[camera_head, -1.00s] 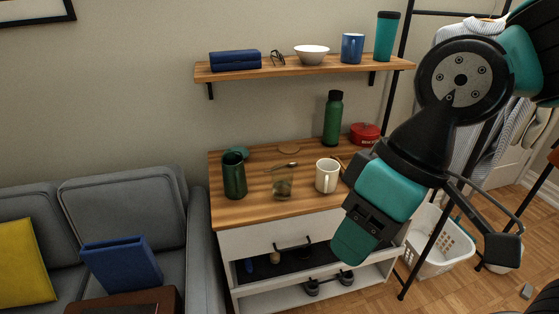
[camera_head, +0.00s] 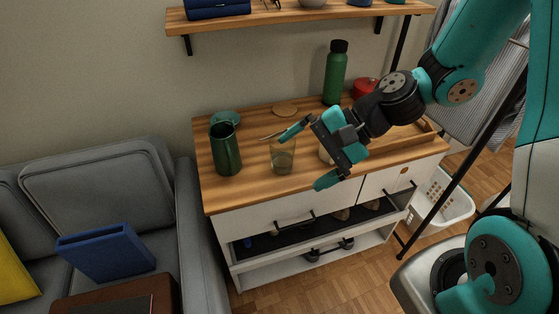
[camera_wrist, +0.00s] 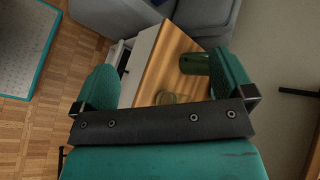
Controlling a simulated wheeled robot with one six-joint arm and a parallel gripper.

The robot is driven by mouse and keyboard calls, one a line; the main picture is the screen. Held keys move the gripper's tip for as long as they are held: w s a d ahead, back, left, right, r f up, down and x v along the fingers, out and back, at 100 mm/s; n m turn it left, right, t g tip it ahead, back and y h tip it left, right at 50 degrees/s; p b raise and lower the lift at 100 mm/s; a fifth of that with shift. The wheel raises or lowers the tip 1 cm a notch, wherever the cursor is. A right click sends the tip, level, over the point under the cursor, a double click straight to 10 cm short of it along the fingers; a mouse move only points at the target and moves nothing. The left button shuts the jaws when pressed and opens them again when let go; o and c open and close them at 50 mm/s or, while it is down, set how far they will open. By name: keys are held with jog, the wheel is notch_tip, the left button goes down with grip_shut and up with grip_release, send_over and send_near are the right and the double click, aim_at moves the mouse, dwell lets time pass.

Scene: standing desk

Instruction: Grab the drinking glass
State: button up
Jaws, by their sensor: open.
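The drinking glass (camera_head: 283,156) is a clear tumbler standing upright on the wooden desk top, between the dark green mug-like cup and the white mug. In the wrist view the glass (camera_wrist: 168,98) shows low between my fingers, partly hidden behind the gripper's dark bar. My gripper (camera_head: 304,157) is open, with its fingers spread, at the glass's right and nearer the camera. In the wrist view my gripper's two teal fingers (camera_wrist: 165,85) stand wide apart. Nothing is held between them.
A dark green cup (camera_head: 226,150) stands left of the glass. A white mug (camera_head: 326,152) is mostly hidden behind my gripper. A green bottle (camera_head: 335,74) and a red tin (camera_head: 365,87) stand at the back. An open drawer (camera_head: 290,236) juts out below, and a shelf (camera_head: 290,16) hangs above.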

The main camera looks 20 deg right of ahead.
jog(key=w+d+f+m+t+y, duration=0.1)
jog(key=w+d+f+m+t, duration=0.4)
jog(key=m, duration=0.4)
jog(key=m+t+h+b, duration=0.3)
jog(key=m+t, duration=0.1)
jog(key=m, duration=0.7)
send_near(292, 158)
jog(key=x, duration=0.6)
jog(key=shift+s+a+f, duration=0.1)
jog(key=shift+a+f, duration=0.05)
jog(key=shift+f, duration=0.15)
jog(key=shift+w+r+p+x, duration=0.1)
jog(key=shift+r+p+x, duration=0.1)
jog(key=shift+x, duration=1.15)
jog(key=shift+w+r+p+x, duration=0.1)
jog(key=shift+r+p+x, duration=0.1)
jog(key=shift+x, duration=1.2)
jog(key=c, duration=1.2)
